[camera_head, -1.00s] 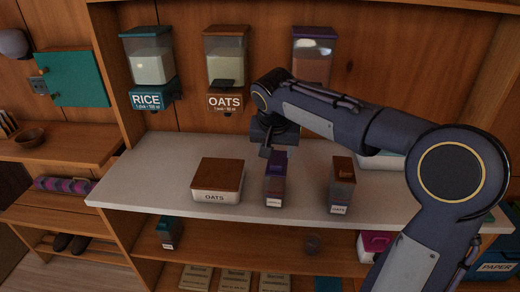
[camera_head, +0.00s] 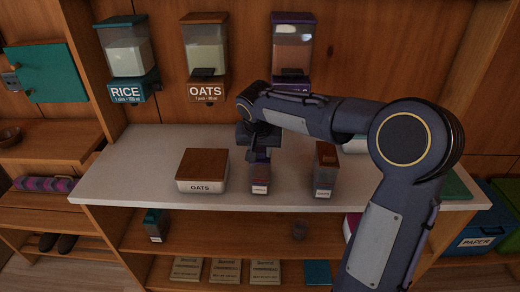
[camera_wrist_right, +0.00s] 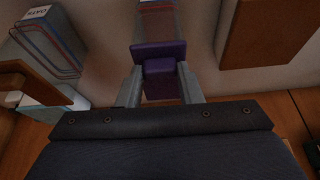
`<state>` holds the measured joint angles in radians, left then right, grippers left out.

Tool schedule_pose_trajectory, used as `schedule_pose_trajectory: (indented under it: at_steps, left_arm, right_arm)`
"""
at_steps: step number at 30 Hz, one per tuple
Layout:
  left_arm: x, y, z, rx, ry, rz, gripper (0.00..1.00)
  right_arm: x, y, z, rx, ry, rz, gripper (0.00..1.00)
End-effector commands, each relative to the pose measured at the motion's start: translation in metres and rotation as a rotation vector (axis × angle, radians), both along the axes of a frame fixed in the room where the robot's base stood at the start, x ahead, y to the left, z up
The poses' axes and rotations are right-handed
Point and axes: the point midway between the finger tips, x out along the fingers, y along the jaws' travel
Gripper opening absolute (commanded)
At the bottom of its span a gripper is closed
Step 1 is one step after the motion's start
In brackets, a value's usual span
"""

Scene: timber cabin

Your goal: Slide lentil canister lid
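The lentil canister, a small clear canister (camera_head: 261,179) with a purple lid, stands upright on the white shelf. Its label is too small to read. My right gripper (camera_head: 259,150) is at the canister's top from behind and hides part of the lid. In the right wrist view the purple lid (camera_wrist_right: 158,50) has a tab at the near side. The fingers of my right gripper (camera_wrist_right: 161,82) flank this tab closely and appear shut on it. My left gripper is not in view.
A brown-lidded OATS box (camera_head: 202,172) stands left of the canister, and a brown-topped canister (camera_head: 325,174) stands right. Wall dispensers for rice (camera_head: 128,60), oats (camera_head: 205,58) and a purple one (camera_head: 293,50) hang above. The shelf's left end is clear.

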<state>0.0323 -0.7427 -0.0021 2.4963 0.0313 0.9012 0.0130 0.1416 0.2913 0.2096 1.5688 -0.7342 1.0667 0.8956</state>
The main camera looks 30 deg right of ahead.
Motion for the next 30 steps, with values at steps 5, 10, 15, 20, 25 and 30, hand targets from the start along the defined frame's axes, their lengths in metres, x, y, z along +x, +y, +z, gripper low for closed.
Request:
schedule_pose_trajectory:
  at_steps: [5,10,15,20,25,30]
  left_arm:
    - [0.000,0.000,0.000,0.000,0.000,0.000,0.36]
    - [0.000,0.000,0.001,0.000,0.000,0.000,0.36]
    - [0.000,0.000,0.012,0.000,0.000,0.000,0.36]
    - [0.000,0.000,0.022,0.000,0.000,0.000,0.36]
    - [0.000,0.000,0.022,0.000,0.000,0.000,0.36]
    - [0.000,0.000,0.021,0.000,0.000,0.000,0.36]
  right_arm:
    - [0.000,0.000,0.000,0.000,0.000,0.000,0.02]
    - [0.002,-0.001,0.001,0.000,0.000,-0.001,0.00]
    - [0.026,-0.018,0.003,0.001,0.002,-0.004,0.00]
    - [0.049,-0.034,0.003,0.001,0.000,-0.002,0.00]
    - [0.055,-0.038,0.001,0.000,-0.002,-0.001,0.00]
    - [0.055,-0.038,0.001,0.000,-0.002,0.000,0.00]
